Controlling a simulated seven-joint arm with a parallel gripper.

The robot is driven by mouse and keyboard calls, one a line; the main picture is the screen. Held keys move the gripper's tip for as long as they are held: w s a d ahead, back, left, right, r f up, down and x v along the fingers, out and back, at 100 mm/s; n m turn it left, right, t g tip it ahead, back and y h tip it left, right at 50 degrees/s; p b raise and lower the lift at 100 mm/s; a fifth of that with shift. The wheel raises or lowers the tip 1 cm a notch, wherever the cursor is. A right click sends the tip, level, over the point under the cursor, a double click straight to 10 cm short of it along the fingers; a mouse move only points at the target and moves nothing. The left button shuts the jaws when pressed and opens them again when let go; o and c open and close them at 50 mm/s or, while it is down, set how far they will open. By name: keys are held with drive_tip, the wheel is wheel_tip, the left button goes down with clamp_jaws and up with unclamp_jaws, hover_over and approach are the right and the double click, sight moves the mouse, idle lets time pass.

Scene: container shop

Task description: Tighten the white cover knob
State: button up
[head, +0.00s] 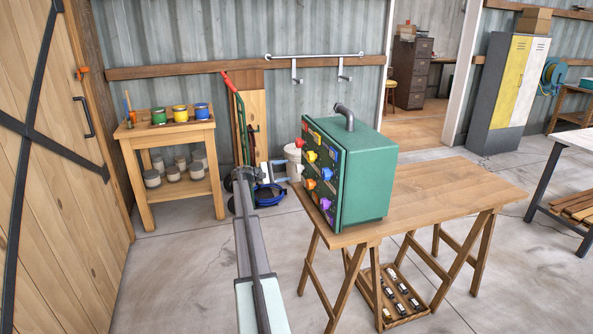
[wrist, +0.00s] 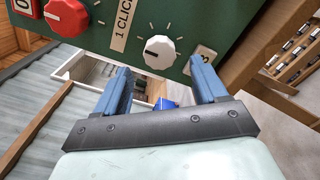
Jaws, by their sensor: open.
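The white knob (wrist: 160,52) sits on the green panel (wrist: 225,20) in the wrist view. It is scalloped, with a dark pointer mark toward its left side and white tick marks around it. The panel belongs to the green box (head: 366,180) on the wooden table in the head view, where I cannot clearly pick out the white knob. My gripper (wrist: 160,72) is open, its two blue fingers to either side and just below the knob in the picture. Nothing is between the fingers. Whether the tips touch the panel I cannot tell. The gripper also shows left of the box (head: 243,178).
A red knob (wrist: 66,17) and a "1 CLICK" label (wrist: 124,27) lie left of the white knob; a "3" label (wrist: 205,53) is to its right. The wooden table (head: 440,195) is clear right of the box. A paint stand (head: 170,140) is behind at the left.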

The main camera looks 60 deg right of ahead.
sight(296, 168)
drive_tip(key=shift+x, duration=3)
drive_tip(key=c, duration=1)
